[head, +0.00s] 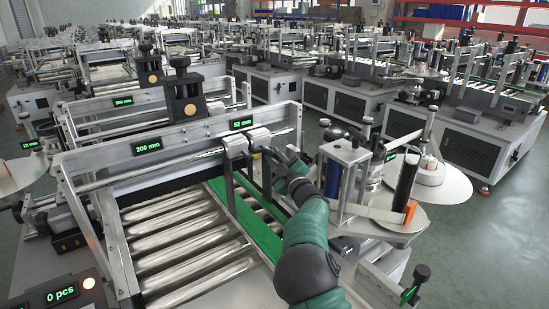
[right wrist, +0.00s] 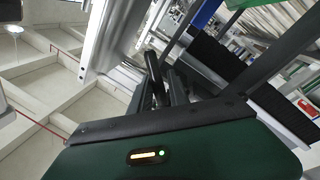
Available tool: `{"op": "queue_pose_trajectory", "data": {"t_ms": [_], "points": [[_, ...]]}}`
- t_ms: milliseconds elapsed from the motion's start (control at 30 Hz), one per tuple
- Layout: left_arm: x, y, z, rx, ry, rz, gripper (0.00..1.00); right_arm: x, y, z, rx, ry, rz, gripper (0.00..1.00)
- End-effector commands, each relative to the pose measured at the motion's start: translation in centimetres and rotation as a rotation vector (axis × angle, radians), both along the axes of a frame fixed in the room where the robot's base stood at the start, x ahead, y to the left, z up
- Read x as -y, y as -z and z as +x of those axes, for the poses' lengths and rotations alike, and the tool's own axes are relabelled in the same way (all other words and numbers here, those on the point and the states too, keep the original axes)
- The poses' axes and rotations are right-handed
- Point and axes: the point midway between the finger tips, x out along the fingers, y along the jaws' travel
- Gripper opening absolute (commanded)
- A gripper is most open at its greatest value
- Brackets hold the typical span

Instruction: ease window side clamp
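The window rail carries a silver side clamp block (head: 235,146) on its round bar, with a second silver block (head: 260,138) just right of it. A display reading 52 mm (head: 241,123) sits above them, and one reading 200 mm (head: 147,145) sits further left. My right gripper (head: 262,165) reaches up from the front, its dark fingers apart, close under and beside these blocks. I cannot tell whether they touch. In the right wrist view, a dark upright handle-like part (right wrist: 155,80) stands beyond the palm. My left gripper is not in view.
Silver rollers (head: 185,240) and a green belt strip (head: 245,225) lie below the rail. A labelling head with a dark cylinder (head: 405,183) and a white label disc (head: 440,182) stands close on the right. Further machines stand in rows behind.

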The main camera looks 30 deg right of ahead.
Motion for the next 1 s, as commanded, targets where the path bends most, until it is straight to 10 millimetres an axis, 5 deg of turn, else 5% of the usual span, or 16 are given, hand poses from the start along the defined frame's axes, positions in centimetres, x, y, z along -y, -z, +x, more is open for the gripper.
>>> {"op": "queue_pose_trajectory", "data": {"t_ms": [467,1000], "points": [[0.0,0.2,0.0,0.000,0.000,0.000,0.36,0.0,-0.1,-0.6,0.004,0.000,0.002,0.36],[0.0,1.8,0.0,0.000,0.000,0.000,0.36,0.0,1.9,-14.1,0.004,0.000,0.005,0.36]]}}
